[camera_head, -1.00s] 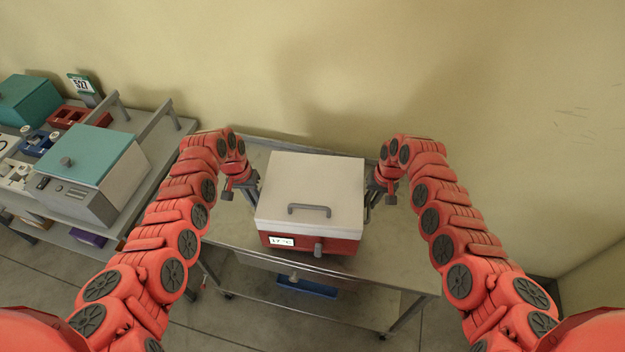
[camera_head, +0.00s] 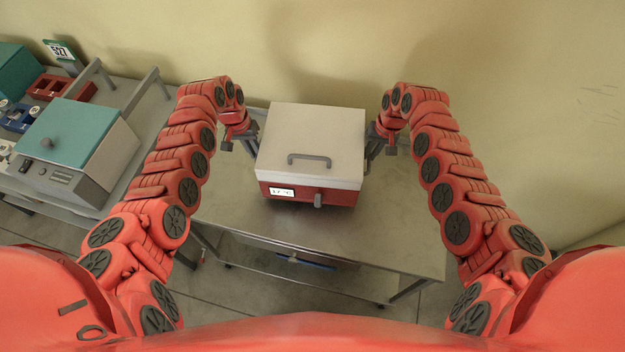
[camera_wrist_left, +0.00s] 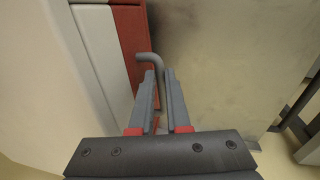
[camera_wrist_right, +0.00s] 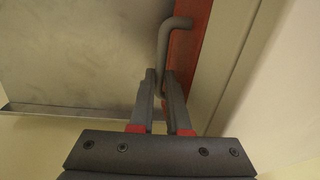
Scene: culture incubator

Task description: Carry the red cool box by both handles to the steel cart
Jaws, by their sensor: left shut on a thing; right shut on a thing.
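The red cool box (camera_head: 340,194) has a white lid (camera_head: 325,130) with a grey top handle and a small display on its front. It is level over the back part of the steel cart (camera_head: 370,240); I cannot tell whether it touches the top. My left gripper (camera_head: 252,137) is at its left side, shut on a grey side handle (camera_wrist_left: 150,58), with fingers on both sides of the bar in the left wrist view (camera_wrist_left: 160,76). My right gripper (camera_head: 374,140) is shut on the other side handle (camera_wrist_right: 172,35), also seen in the right wrist view (camera_wrist_right: 160,76).
A grey bench with a teal-lidded device (camera_head: 75,145), red and blue racks and a sign (camera_head: 62,50) stands left of the cart. A beige wall (camera_head: 440,50) is close behind. The cart top is bare in front and to the right of the box.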

